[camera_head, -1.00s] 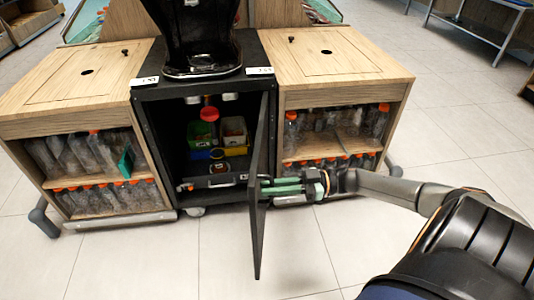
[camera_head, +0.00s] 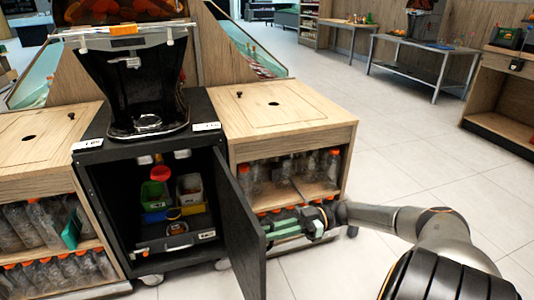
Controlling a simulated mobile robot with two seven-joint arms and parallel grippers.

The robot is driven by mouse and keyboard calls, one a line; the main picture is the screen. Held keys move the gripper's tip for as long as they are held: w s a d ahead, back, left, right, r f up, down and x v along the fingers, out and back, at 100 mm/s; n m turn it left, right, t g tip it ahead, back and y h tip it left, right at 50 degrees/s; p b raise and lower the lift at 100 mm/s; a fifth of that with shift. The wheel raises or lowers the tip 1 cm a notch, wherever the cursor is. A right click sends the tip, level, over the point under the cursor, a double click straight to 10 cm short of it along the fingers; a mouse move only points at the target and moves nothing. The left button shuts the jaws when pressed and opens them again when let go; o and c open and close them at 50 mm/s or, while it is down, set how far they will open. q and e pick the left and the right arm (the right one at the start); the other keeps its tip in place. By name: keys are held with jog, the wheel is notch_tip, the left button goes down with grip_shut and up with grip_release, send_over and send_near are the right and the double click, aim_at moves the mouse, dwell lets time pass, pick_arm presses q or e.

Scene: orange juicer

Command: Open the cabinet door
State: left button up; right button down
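The black cabinet (camera_head: 95,176) stands in the middle left under the juicer (camera_head: 135,80). Its black door (camera_head: 240,225) is hinged on the right side and stands wide open, swung out toward me. Inside are a green bin (camera_head: 155,194), a white bin (camera_head: 189,186), a red item (camera_head: 161,173) and a dark tray. My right gripper (camera_head: 272,230) is on the right, outer side of the door, with its green fingers pointing left at the door. Whether the fingertips touch the door and how far apart they are is unclear. My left gripper is not in view.
Wooden counters with shelves of bottles flank the cabinet, the right one (camera_head: 290,115) close behind my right gripper. A metal table (camera_head: 410,65) and a wooden shelf unit (camera_head: 500,85) stand farther back. The tiled floor (camera_head: 400,150) on the right is clear.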

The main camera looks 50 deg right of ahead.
jog(key=c, duration=1.2)
grip_release()
jog(key=shift+o, duration=0.2)
jog(key=b+v, duration=0.2)
jog(key=v, duration=1)
jog(key=shift+d+b, duration=0.25)
jog(key=shift+b, duration=0.1)
jog(key=shift+s+f, duration=0.1)
